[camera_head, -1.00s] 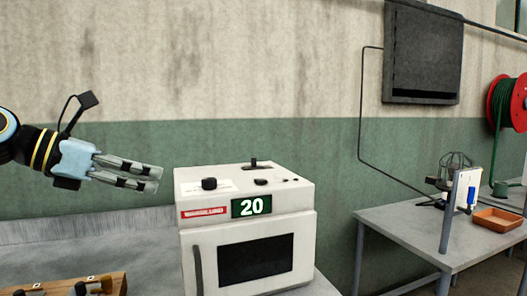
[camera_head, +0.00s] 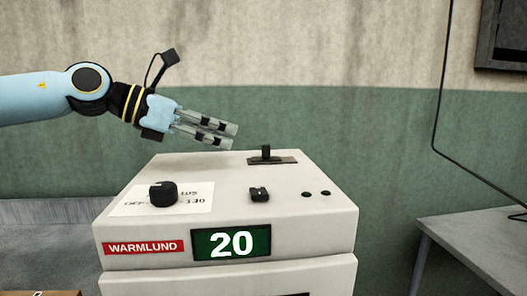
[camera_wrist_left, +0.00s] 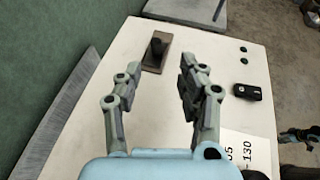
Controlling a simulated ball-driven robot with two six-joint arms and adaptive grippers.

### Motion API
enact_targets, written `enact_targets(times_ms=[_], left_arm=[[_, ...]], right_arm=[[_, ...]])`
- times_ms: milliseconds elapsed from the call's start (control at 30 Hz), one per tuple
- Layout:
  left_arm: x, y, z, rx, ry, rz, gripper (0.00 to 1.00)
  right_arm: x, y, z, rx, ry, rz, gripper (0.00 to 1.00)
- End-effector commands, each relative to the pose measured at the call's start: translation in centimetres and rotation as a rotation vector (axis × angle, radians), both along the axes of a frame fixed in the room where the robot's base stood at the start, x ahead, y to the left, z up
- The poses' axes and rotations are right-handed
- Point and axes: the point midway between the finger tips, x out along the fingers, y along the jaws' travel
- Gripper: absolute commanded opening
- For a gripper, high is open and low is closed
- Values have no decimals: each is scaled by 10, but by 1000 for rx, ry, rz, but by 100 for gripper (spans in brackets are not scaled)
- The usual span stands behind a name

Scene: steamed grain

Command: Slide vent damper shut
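The vent damper appears to be the black slider knob (camera_head: 266,153) standing in a slotted dark plate on the back of the white oven's top (camera_head: 225,180). It also shows in the left wrist view (camera_wrist_left: 155,48), just beyond the fingertips. My left gripper (camera_head: 231,137) reaches in from the left, above the oven top and left of the knob. In the left wrist view my left gripper (camera_wrist_left: 158,72) has its two fingers apart with nothing between them. A gap shows between fingers and knob. My right gripper is not clearly identifiable; a small dark jointed part shows at the wrist view's right edge.
The oven top also carries a round black dial (camera_head: 163,194) on a white card, a small black switch (camera_head: 259,195) and two dark buttons. A green display (camera_head: 231,244) reads 20. A grey table (camera_head: 480,245) stands at right. The wall is behind.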

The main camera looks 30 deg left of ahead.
Motion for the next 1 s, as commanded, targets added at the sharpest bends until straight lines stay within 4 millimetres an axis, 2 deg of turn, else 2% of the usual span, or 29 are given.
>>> enact_targets(times_ms=[33,133,200,367,700,1000], left_arm=[[5,-3,-4,-6,-8,4,40],[14,-7,-8,-1,-3,21,40],[18,-9,-7,-3,1,22,40],[30,-20,-12,-4,1,20,40],[61,-43,-28,0,3,20,40],[71,-51,-36,5,5,19,40]], right_arm=[[-1,1,-10,1,1,0,40],[-1,2,-20,2,1,-1,40],[1,3,-12,3,-3,-1,40],[8,2,-7,2,-14,0,40],[8,-1,3,-2,-13,1,40],[7,-4,5,-5,-11,1,40]])
